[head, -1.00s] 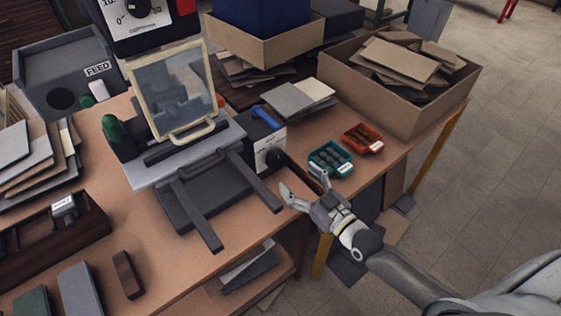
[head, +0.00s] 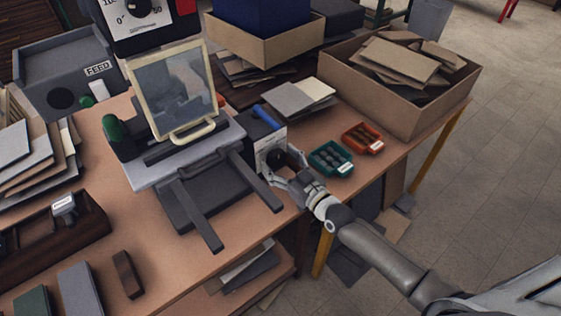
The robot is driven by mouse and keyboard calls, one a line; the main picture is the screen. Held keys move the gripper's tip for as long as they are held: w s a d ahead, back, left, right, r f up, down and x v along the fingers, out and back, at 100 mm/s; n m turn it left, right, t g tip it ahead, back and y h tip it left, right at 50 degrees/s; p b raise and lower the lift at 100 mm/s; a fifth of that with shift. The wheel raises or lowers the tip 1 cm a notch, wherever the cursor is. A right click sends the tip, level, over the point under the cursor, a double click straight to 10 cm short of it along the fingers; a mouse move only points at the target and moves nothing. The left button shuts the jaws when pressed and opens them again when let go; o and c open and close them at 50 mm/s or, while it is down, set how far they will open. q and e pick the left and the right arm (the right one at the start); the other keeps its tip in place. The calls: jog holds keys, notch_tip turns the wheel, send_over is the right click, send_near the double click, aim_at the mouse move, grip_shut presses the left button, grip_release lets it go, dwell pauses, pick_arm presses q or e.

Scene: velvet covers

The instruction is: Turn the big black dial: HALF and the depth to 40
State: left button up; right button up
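A round black dial (head: 276,159) sits on the pale side panel (head: 268,146) of the machine, at its right end. My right gripper (head: 281,166) is at this dial, its fingers spread to either side of it. I cannot tell whether they touch it. Another black dial (head: 139,6) is on the upright head of the machine at the top, with a scale reading 0, 10 and 50; its upper part is cut off by the frame. Any HALF or 40 mark is too small to read or out of view. My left gripper is not in view.
A framed clear guard (head: 174,89) stands over the machine's bed, and two dark bars (head: 195,215) reach forward. A green tray (head: 330,159) and an orange tray (head: 363,138) lie right of the gripper. A cardboard box (head: 395,100) is behind them. The table's front edge is close below.

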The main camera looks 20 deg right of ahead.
jog(key=c, duration=0.8)
jog(key=shift+m, duration=0.3)
jog(key=o, duration=1)
jog(key=shift+o, duration=0.2)
jog(key=shift+s, duration=0.15)
jog(key=v, duration=1.1)
jog(key=shift+s+d, duration=0.15)
jog(key=shift+s, duration=0.25)
